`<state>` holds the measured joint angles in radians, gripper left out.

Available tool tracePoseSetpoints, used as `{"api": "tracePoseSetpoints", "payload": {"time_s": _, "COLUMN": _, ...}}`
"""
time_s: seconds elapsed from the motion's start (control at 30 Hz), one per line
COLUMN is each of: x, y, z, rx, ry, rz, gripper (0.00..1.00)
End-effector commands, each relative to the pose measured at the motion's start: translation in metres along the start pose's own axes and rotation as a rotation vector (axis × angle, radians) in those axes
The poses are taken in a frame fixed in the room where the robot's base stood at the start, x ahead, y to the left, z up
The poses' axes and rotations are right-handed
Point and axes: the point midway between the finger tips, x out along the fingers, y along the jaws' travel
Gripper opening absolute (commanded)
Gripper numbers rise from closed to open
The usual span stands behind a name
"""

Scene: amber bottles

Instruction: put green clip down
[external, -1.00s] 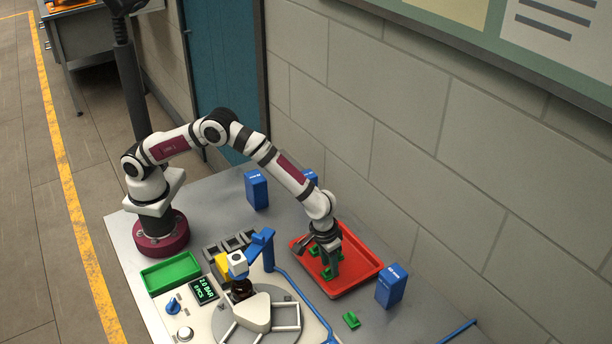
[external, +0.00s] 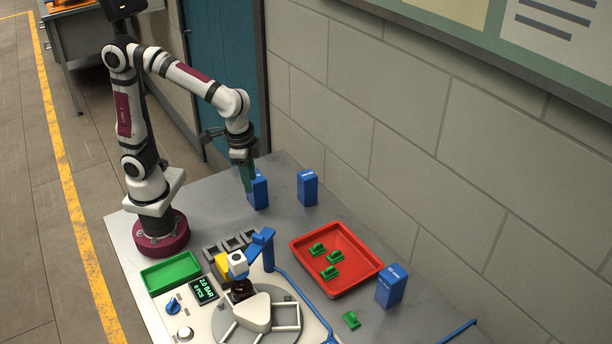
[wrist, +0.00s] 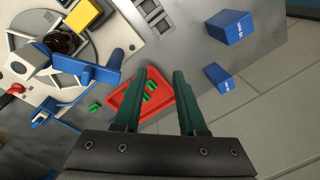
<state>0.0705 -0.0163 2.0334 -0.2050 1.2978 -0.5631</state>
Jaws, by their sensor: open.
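Several green clips are in view. Three of them, among them one green clip (external: 331,272), lie in the red tray (external: 372,284). Another green clip (external: 351,320) lies on the table just outside the tray's front side. My gripper (external: 247,188) is raised at the back of the table, in front of a blue box, well away from the tray. In the wrist view my gripper (wrist: 165,75) has its two dark green fingers apart with nothing between them; the tray (wrist: 119,97) and its clips show beyond the fingertips.
Blue boxes stand at the back (external: 260,192), near the wall (external: 307,188) and right of the tray (external: 391,287). A green bin (external: 170,272) sits left. A turntable fixture with a blue arm (external: 262,245) and an amber bottle (external: 241,290) is at the front.

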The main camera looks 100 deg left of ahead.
Motion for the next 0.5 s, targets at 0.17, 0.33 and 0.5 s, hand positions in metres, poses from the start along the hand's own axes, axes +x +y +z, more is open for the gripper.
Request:
{"api": "tracePoseSetpoints", "payload": {"time_s": 0.17, "x": 0.009, "y": -0.027, "z": 0.131, "rx": 0.403, "ry": -0.042, "rz": -0.010, "gripper": 0.41}}
{"api": "tracePoseSetpoints", "payload": {"time_s": 0.33, "x": 0.022, "y": -0.031, "z": 0.170, "rx": 0.546, "ry": -0.062, "rz": -0.008, "gripper": 0.41}}
{"api": "tracePoseSetpoints", "payload": {"time_s": 0.5, "x": 0.022, "y": -0.031, "z": 0.170, "rx": 0.550, "ry": -0.064, "rz": -0.007, "gripper": 0.41}}
